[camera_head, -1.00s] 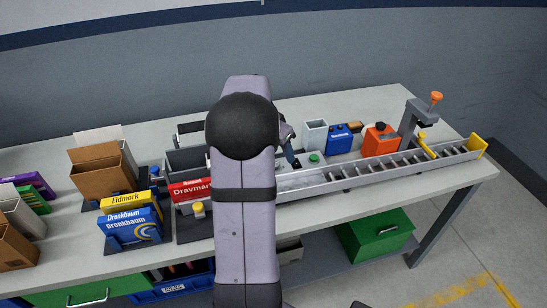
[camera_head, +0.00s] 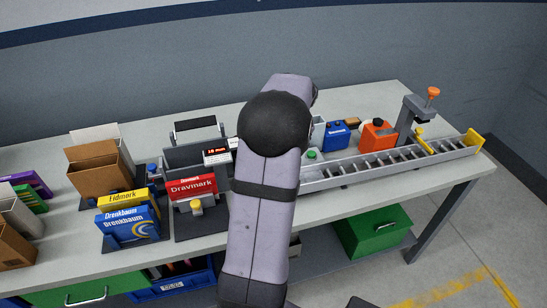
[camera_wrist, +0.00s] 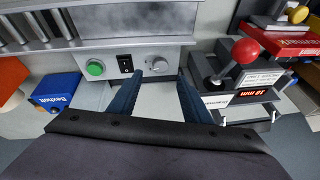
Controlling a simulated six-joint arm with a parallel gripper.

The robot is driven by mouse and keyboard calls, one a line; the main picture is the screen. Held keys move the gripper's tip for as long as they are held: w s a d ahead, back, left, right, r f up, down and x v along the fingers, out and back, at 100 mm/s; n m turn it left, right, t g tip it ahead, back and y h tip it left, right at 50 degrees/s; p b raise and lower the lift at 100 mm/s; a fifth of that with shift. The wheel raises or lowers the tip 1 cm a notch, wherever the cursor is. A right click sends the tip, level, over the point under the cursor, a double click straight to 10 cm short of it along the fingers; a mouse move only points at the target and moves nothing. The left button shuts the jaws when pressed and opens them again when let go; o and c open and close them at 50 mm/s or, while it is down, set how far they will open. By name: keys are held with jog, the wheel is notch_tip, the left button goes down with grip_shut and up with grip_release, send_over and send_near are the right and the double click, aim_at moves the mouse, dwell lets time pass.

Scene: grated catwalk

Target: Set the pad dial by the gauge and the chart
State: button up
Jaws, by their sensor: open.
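A grey control panel (camera_wrist: 140,72) carries a round silver dial (camera_wrist: 158,63), a black rocker switch (camera_wrist: 125,63) and a green button (camera_wrist: 96,67). My gripper (camera_wrist: 157,80) is open and empty, its blue fingertips near the panel front just below the dial, apparently not gripping it. The gauge's red display (camera_wrist: 253,93) seems to read 18 mm; it also shows in the head view (camera_head: 217,152). A white printed label (camera_wrist: 263,77) sits above the display, its text too small to read; I cannot tell whether it is the chart. In the head view my arm hides the gripper and dial.
A red-knobbed lever (camera_wrist: 245,50) stands beside the gauge, right of my fingers. A blue canister (camera_head: 336,135) and an orange canister (camera_head: 378,135) stand behind the slotted rail (camera_head: 400,158). Red Dravmark boxes (camera_head: 192,187) stand left of my arm.

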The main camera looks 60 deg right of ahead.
jog(key=n, duration=0.4)
jog(key=shift+n, duration=0.4)
jog(key=shift+p+x, duration=1.25)
jog(key=shift+x, duration=2.45)
jog(key=shift+r, duration=0.1)
jog(key=shift+c, duration=0.5)
jog(key=c, duration=0.9)
